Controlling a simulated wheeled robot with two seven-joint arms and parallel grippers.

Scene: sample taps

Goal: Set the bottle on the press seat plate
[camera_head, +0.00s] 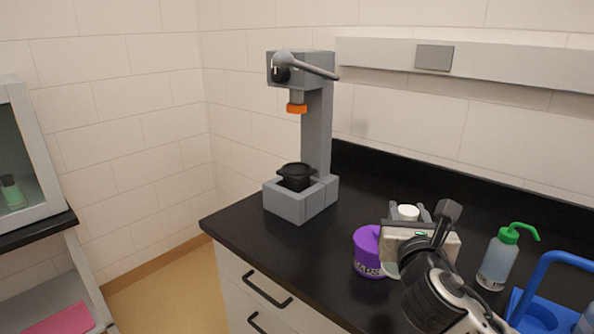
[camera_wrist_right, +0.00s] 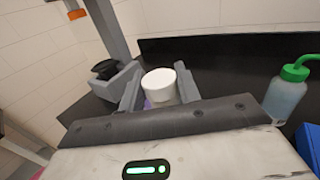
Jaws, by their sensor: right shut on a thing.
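The grey press (camera_head: 318,120) stands on the black counter, with a lever at its top and an orange ram (camera_head: 297,108) pointing down. A black round dish-like seat (camera_head: 296,170) sits on its grey base (camera_head: 287,205), below the ram, with nothing seen on it. My right gripper (camera_head: 410,214) is shut on a bottle with a white top (camera_wrist_right: 159,84), right of the press. In the head view only the bottle's white top (camera_head: 408,211) shows clearly; the gripper hides most of its body. The press seat also shows at left in the wrist view (camera_wrist_right: 106,69). My left gripper is not in view.
A purple tub (camera_head: 368,252) stands just left of my right gripper. A wash bottle with a green cap (camera_head: 497,261) and a blue carrier (camera_head: 540,310) stand at right. Bare counter (camera_head: 345,205) lies between the press and the tub. A glass cabinet (camera_head: 25,160) is at far left.

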